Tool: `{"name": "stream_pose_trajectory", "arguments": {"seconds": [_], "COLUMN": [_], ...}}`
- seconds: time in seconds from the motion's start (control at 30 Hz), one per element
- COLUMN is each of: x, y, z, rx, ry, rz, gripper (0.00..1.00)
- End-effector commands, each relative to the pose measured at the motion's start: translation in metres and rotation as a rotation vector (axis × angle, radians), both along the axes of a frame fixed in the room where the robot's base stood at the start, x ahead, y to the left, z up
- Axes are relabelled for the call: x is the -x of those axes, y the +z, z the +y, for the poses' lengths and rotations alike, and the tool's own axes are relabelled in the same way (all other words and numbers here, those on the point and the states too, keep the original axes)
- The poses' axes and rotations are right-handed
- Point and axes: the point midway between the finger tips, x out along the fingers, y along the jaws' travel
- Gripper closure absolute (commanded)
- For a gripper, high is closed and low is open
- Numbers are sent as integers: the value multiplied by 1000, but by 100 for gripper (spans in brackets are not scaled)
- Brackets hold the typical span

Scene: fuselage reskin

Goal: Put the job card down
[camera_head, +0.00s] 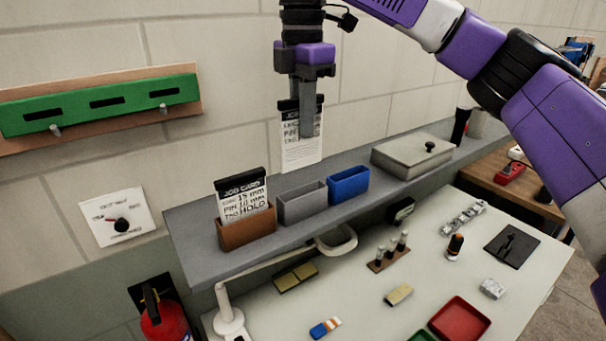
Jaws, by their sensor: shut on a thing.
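My gripper (308,118) is shut on a job card (299,152), a white card with a black top band and print on it. The card hangs upright in front of the wall, above the grey shelf. Part of it is hidden behind my gripper's finger. A second card headed JOB CARD (243,197) stands in a brown holder (247,231) at the left end of the shelf (198,242). A grey bin (303,206) and a blue bin (348,185) stand to the right of that holder, below and slightly right of the held card.
A grey box with a black knob (411,158) sits further right on the shelf. A white lamp (229,316) rises in front of the shelf. The worktable below holds a red tray (460,319), a small peg rack (387,255) and several small items. A green slotted rack (100,104) is on the left wall.

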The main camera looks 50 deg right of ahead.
Motion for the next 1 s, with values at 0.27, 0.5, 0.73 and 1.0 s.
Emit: {"name": "stream_pose_trajectory", "arguments": {"seconds": [0.27, 0.5, 0.73, 1.0], "x": [0, 0, 0, 0], "y": [-47, -65, -72, -103], "z": [-1, -1, -1, -1], "rx": [4, 3, 3, 4], "ry": [-4, -2, -2, -3], "rz": [-1, -1, -1, -1], "gripper": [100, 100, 100, 100]}}
